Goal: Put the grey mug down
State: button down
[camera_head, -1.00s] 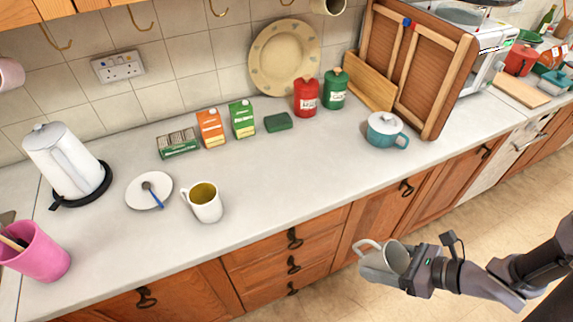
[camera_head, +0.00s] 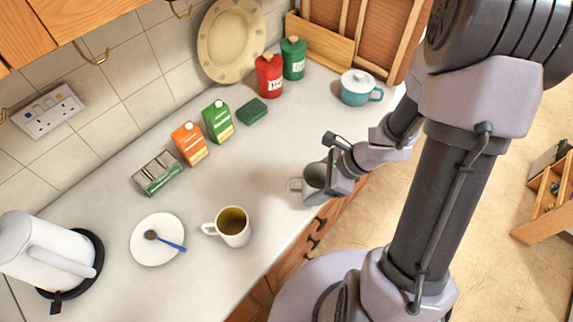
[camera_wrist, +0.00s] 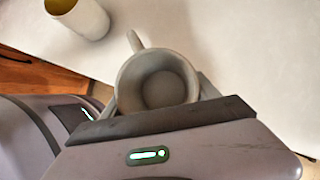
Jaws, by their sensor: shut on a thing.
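The grey mug (camera_head: 313,182) is held upright in my gripper (camera_head: 328,176), over the front part of the worktop (camera_head: 205,285) in the head view. Its handle points left. In the wrist view the grey mug (camera_wrist: 157,85) shows from above, empty, between the fingers of my gripper (camera_wrist: 160,100). My gripper is shut on it. I cannot tell whether the mug's base touches the worktop.
A white plate with a spoon (camera_head: 158,239) lies left of the white mug. A white kettle (camera_head: 48,255) stands at far left. Cartons (camera_head: 190,143), a green sponge (camera_head: 252,111), red and green canisters (camera_head: 269,76) and a teal pot (camera_head: 358,89) stand behind. The middle of the worktop is clear.

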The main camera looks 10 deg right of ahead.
jog(key=w+a, duration=0.1)
jog(key=w, duration=0.5)
jog(key=w+a+f, duration=0.1)
jog(key=w, duration=0.2)
jog(key=shift+w+a+p, duration=0.15)
jog(key=shift+a+p, duration=0.15)
jog(key=shift+w+f, duration=0.2)
jog(key=shift+f, duration=0.1)
jog(key=shift+f+b, duration=0.75)
jog(key=shift+f, duration=0.7)
jog(key=shift+a, duration=0.1)
jog(key=shift+f, duration=0.2)
jog(key=shift+c, duration=1)
grip_release()
jog(key=shift+r, duration=0.15)
